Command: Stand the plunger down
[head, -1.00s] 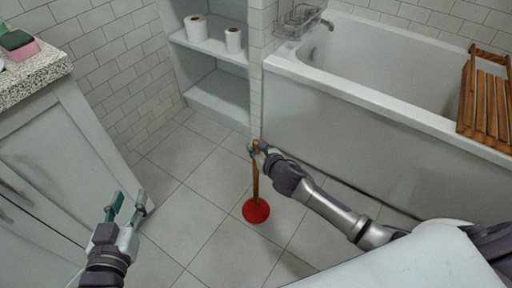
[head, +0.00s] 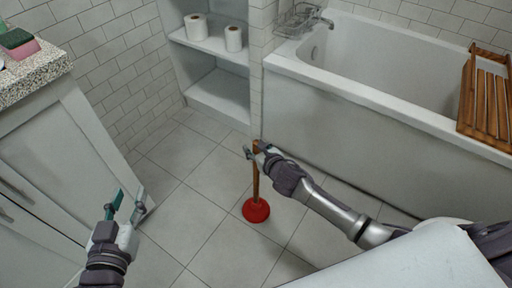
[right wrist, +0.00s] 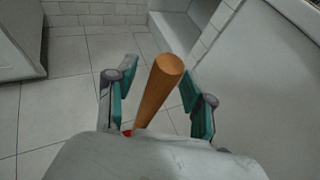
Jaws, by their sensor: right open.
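The plunger (head: 256,208) stands upright on the tiled floor in the head view, its red rubber cup down and its wooden handle (head: 255,183) pointing up. My right gripper (head: 252,151) is at the top of the handle. In the right wrist view the handle (right wrist: 160,88) rises between the teal pads of the open right gripper (right wrist: 158,95), with gaps on both sides. Only a sliver of the red cup (right wrist: 127,133) shows there. My left gripper (head: 127,205) is open and empty at the lower left, away from the plunger.
A bathtub (head: 350,140) stands behind and right of the plunger, with a wooden rack (head: 487,100) on it. Shelves (head: 215,95) with toilet rolls are at the back. A cabinet (head: 60,170) is at the left. The floor (head: 190,190) around the plunger is clear.

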